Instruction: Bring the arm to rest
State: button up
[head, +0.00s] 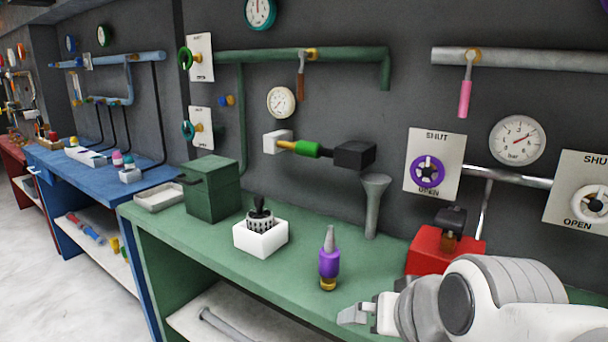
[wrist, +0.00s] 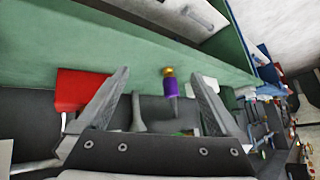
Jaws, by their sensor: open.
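My gripper (head: 372,314) is at the lower right in the head view, in front of the green bench (head: 290,284). In the wrist view, my gripper (wrist: 165,100) shows two fingers spread wide apart with nothing held between them. A purple nozzle bottle (head: 329,262) with a grey tip and brass base stands upright on the bench, left of my gripper. The purple bottle also shows in the wrist view (wrist: 171,87), beyond the fingers and apart from them. My white arm fills the lower right corner of the head view.
A red box (head: 432,248) stands close behind my arm. A grey funnel-topped post (head: 374,205), a white holder (head: 262,240) and a green box (head: 212,190) stand along the bench. Wall pipes, gauges and valve plates are behind. The floor (head: 70,275) at left is clear.

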jog(key=s+d+f+n+g+h, duration=0.1)
jog(key=s+d+f+g+h, duration=0.15)
jog(key=s+d, duration=0.3)
notch_tip(320, 180, up, 21)
jog(key=a+p, duration=0.1)
jog(key=p, duration=2)
jog(key=shift+a+y, duration=0.25)
jog(key=shift+y, duration=0.2)
